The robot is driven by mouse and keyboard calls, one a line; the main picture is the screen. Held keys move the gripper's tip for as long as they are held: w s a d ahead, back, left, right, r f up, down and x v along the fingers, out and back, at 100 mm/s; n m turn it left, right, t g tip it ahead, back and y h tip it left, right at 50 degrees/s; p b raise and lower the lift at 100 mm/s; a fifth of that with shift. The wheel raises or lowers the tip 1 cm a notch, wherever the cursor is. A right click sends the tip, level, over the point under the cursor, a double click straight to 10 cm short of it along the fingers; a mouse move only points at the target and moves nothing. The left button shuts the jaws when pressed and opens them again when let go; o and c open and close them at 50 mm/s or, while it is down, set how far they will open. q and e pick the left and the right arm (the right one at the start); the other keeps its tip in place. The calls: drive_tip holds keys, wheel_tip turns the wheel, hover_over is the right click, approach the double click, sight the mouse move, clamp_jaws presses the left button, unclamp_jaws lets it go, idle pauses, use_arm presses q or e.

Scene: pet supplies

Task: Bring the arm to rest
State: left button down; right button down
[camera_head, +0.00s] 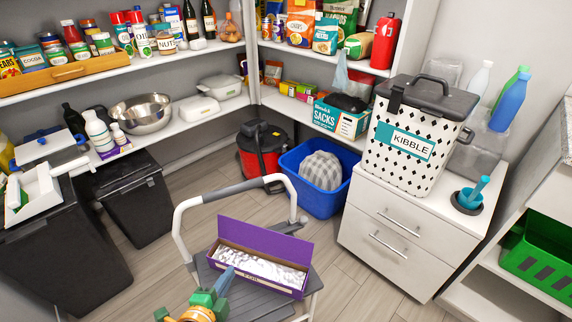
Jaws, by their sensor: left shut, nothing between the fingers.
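My left gripper (224,281) reaches in from the bottom of the head view, with green and orange parts behind its blue-grey fingers. The fingers are shut and empty. The box rests on the dark step of a step stool (250,186) with a white frame. My right gripper is not in view.
A kibble bin (409,172) stands on a white drawer cabinet (389,241) at right. A blue tub (325,201) and a red-black vacuum (262,158) are on the floor behind the stool. Black bins (136,208) stand at left. Stocked shelves line the walls. Some floor is clear left of the stool.

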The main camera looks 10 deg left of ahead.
use_arm(q)
drive_tip(key=s+d+f+n+g+y, duration=0.1)
drive_tip(key=s+f+n+g, duration=0.1)
drive_tip(key=s+n+g, duration=1.1)
drive_tip(key=s+f+n+t, duration=0.1)
drive_tip(key=s+f, duration=0.1)
drive_tip(key=f, duration=0.6)
drive_tip(key=s+f+t, duration=0.1)
drive_tip(key=s+f, duration=0.2)
drive_tip(key=f, duration=0.5)
drive_tip(key=s+a+f+g, duration=0.1)
drive_tip(key=s+a+f, duration=0.1)
drive_tip(key=s+f, duration=0.95)
wheel_tip(320, 180, up, 16)
drive_tip(key=s+p, duration=0.1)
drive_tip(key=p, duration=1.4)
drive_tip(key=shift+r+p, duration=0.2)
drive_tip(key=shift+p, duration=0.2)
drive_tip(key=shift+d, duration=0.1)
